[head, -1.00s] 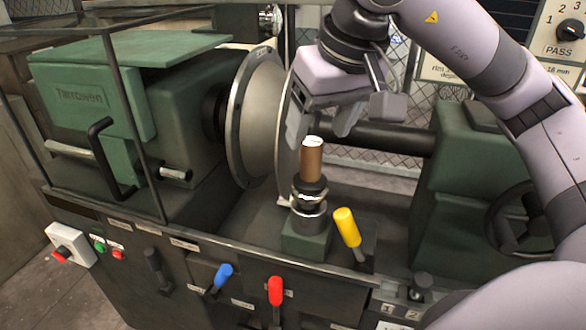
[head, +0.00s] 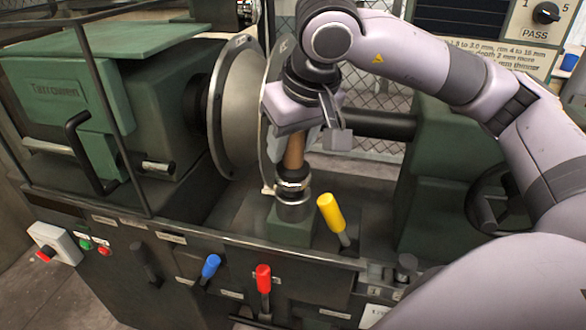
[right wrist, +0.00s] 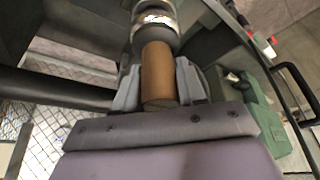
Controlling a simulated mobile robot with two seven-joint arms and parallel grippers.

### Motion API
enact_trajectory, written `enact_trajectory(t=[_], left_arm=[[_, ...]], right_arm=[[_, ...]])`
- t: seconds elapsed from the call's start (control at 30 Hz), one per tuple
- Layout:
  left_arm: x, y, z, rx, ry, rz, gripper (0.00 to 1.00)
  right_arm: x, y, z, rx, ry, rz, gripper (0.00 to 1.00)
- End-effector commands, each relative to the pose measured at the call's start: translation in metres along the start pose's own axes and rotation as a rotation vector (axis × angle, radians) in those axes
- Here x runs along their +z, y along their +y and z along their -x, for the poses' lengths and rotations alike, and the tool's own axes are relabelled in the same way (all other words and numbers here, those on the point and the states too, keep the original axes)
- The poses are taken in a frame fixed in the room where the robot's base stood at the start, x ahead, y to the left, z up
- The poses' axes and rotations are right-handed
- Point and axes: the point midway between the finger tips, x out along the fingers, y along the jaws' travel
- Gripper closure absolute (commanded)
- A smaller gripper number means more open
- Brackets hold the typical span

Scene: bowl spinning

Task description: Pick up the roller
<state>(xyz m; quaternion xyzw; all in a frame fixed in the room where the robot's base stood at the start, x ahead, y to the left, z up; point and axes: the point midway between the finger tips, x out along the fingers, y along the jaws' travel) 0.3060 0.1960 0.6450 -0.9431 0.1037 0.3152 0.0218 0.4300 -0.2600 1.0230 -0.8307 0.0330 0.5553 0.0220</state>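The roller (head: 294,152) has a brown handle above a shiny metal and dark lower part. It stands nearly upright on a green block (head: 289,229) on the machine bed. My right gripper (head: 297,150) is over the handle from above and hides its top in the head view. In the right wrist view, the brown handle (right wrist: 158,75) lies between both fingers of my right gripper (right wrist: 159,85). The fingers appear to lie against its two sides. The roller's lower part still sits at the block. My left gripper is not in view.
A large metal disc (head: 236,105) of the spinning machine stands close left of the roller. A yellow-handled lever (head: 331,213) rises just to its right. Blue (head: 211,265) and red (head: 263,278) levers are on the front panel. A green housing (head: 425,180) stands at the right.

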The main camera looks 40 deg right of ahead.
Motion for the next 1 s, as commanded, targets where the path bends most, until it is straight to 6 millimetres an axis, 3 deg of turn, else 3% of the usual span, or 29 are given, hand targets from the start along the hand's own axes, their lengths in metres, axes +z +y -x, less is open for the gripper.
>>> enact_trajectory(t=[0.03,0.07,0.37,0.57,0.77,1.0], left_arm=[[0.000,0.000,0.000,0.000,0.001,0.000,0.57],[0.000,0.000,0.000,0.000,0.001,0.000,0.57],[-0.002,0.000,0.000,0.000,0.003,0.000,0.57],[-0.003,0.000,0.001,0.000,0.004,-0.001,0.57],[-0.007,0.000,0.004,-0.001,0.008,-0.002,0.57],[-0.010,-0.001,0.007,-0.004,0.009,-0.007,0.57]], right_arm=[[0.000,0.000,0.000,0.000,0.000,0.000,0.93],[0.000,0.000,0.000,0.000,0.000,0.000,1.00],[-0.002,0.000,0.003,-0.001,0.004,-0.001,1.00],[-0.008,-0.001,0.017,-0.002,0.007,-0.002,1.00],[-0.022,-0.001,0.051,-0.003,0.007,-0.001,1.00],[-0.047,-0.001,0.113,-0.004,0.008,-0.001,1.00]])
